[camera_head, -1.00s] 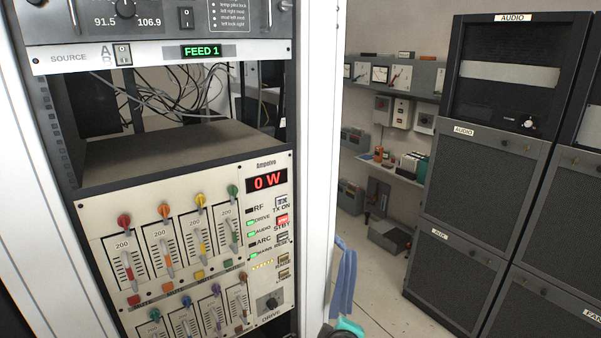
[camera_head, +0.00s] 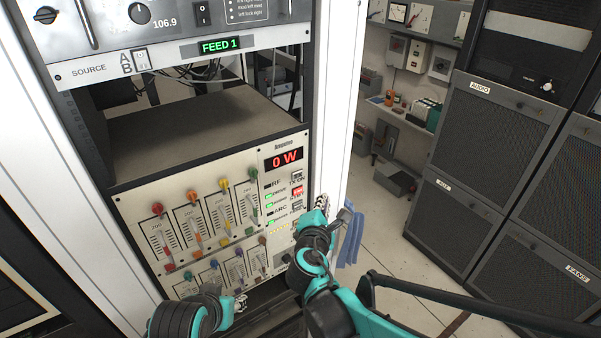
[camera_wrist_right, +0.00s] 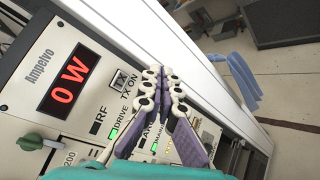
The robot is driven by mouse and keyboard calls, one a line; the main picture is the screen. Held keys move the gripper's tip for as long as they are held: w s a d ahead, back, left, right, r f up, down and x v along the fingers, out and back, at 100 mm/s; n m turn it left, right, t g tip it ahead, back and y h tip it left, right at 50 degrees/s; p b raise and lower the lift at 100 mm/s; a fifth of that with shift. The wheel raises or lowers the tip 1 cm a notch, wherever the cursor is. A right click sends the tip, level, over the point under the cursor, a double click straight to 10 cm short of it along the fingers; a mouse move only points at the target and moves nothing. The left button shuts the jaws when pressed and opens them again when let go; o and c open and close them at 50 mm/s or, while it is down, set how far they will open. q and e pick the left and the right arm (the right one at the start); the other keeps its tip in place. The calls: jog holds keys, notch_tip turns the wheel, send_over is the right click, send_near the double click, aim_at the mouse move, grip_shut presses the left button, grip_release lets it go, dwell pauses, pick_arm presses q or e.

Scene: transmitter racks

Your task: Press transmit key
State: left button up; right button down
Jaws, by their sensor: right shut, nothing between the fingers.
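The transmitter panel (camera_head: 215,225) is in the rack, with its red display (camera_head: 283,159) reading 0 W. The TX ON key (camera_head: 297,177) is pale and sits right below the display; it also shows in the wrist view (camera_wrist_right: 121,83). The red-lit STBY key (camera_head: 297,192) is just under it. My right gripper (camera_head: 322,202) is shut and empty, in front of the panel's right edge. In the wrist view its fingers (camera_wrist_right: 163,72) are together beside the TX ON key, apart from it in the picture. My left gripper (camera_head: 240,301) is low, below the panel's colored knobs; its fingers are too small to read.
The white rack post (camera_head: 340,100) stands directly right of the panel. A blue cloth (camera_head: 350,238) hangs beside it. An open shelf space (camera_head: 190,125) lies above the panel. Dark audio cabinets (camera_head: 490,140) stand at the right, with free floor between.

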aim_at(303, 175)
jog(key=shift+w, duration=0.1)
jog(key=shift+w+a+b, duration=0.15)
jog(key=shift+w+a, duration=0.7)
jog(key=shift+w, duration=0.3)
jog(key=shift+w+a+b, duration=0.15)
jog(key=shift+w+a, duration=0.75)
jog(key=shift+w, duration=0.3)
jog(key=shift+w+a+b, duration=0.15)
jog(key=shift+w+a, duration=0.7)
jog(key=shift+w, duration=0.3)
jog(key=shift+w, duration=0.1)
jog(key=shift+w+a, duration=0.25)
jog(key=shift+w+a+b, duration=0.2)
jog(key=shift+w+b, duration=0.05)
jog(key=shift+b, duration=0.05)
jog(key=shift+s+d, duration=0.45)
jog(key=shift+s, duration=0.2)
